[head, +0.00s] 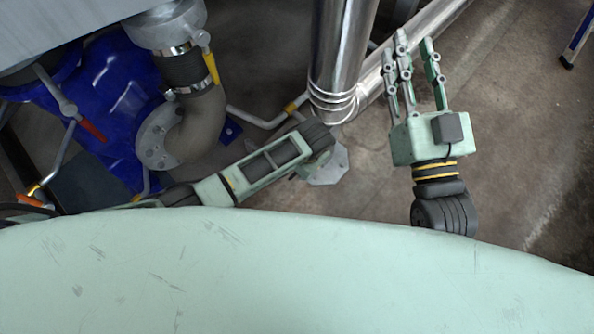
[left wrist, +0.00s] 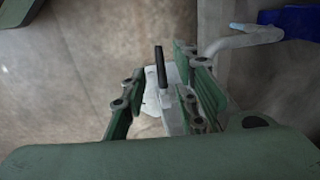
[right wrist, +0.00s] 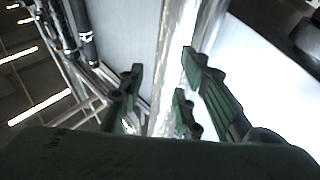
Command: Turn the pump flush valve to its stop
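The blue pump (head: 110,95) stands at upper left in the head view. Around it are a valve with a red-tipped lever (head: 90,130), one with a yellow lever (head: 211,68) and an orange handle (head: 30,201). I cannot tell which is the flush valve. My left gripper (left wrist: 160,100) is open in the left wrist view; its fingers are apart on both sides of a thin dark upright piece (left wrist: 160,66) above a pale grey part. Contact is unclear. In the head view my left wrist hides most of that gripper. My right gripper (head: 412,68) is open and empty, fingers pointing up the picture.
A shiny steel column (head: 340,55) and a slanting steel pipe (head: 425,30) stand beside my grippers.

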